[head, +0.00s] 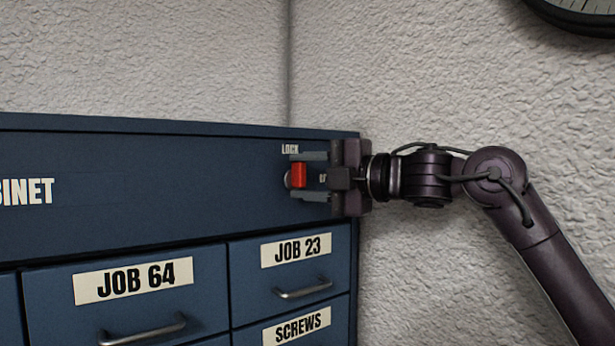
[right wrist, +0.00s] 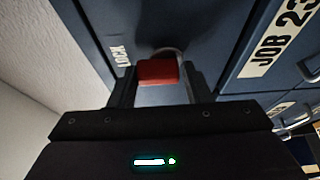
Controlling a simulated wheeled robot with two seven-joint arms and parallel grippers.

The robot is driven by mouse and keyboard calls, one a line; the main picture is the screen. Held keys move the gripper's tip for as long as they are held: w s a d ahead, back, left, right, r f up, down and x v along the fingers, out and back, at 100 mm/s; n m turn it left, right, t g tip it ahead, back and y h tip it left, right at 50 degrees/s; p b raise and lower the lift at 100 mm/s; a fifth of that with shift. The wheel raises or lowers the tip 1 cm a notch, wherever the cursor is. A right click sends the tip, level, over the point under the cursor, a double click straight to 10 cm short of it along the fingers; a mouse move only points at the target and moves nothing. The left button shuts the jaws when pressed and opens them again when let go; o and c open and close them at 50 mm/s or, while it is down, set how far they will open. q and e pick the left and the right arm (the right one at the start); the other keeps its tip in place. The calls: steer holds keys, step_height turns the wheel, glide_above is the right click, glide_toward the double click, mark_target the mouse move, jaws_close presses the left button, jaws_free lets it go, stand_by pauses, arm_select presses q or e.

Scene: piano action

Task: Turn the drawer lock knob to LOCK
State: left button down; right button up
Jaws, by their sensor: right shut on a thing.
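The red lock knob (head: 298,176) is on the upper right of the blue cabinet's front panel, under a white LOCK label (head: 290,149). A second, mostly hidden label sits to its right, behind my gripper. My right gripper (head: 308,177) reaches in from the right with one finger above the knob and one below it, shut on it. In the right wrist view the red knob (right wrist: 158,72) lies between the two fingers, in front of its round pale base, with the LOCK label (right wrist: 121,57) to the left. My left gripper is not in view.
The blue cabinet (head: 150,200) has drawers labelled JOB 64, JOB 23 and SCREWS below the panel, with metal handles (head: 303,289) that stick out. A rough pale wall (head: 420,260) stands close on the right. A round dark-rimmed object (head: 580,15) hangs at the top right.

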steer(key=shift+d+r, duration=0.1)
steer(key=shift+r, duration=0.35)
steer(key=o, duration=0.7)
steer(key=shift+o, duration=1)
steer(key=shift+f, duration=0.1)
steer(key=shift+a+f, duration=0.15)
steer(key=shift+a, duration=0.05)
steer(key=shift+d+f+b, duration=0.15)
steer(key=shift+d+b, duration=0.1)
steer(key=shift+b, duration=0.1)
steer(key=b+v, duration=0.4)
steer(key=v, duration=0.3)
steer(key=shift+s, duration=0.25)
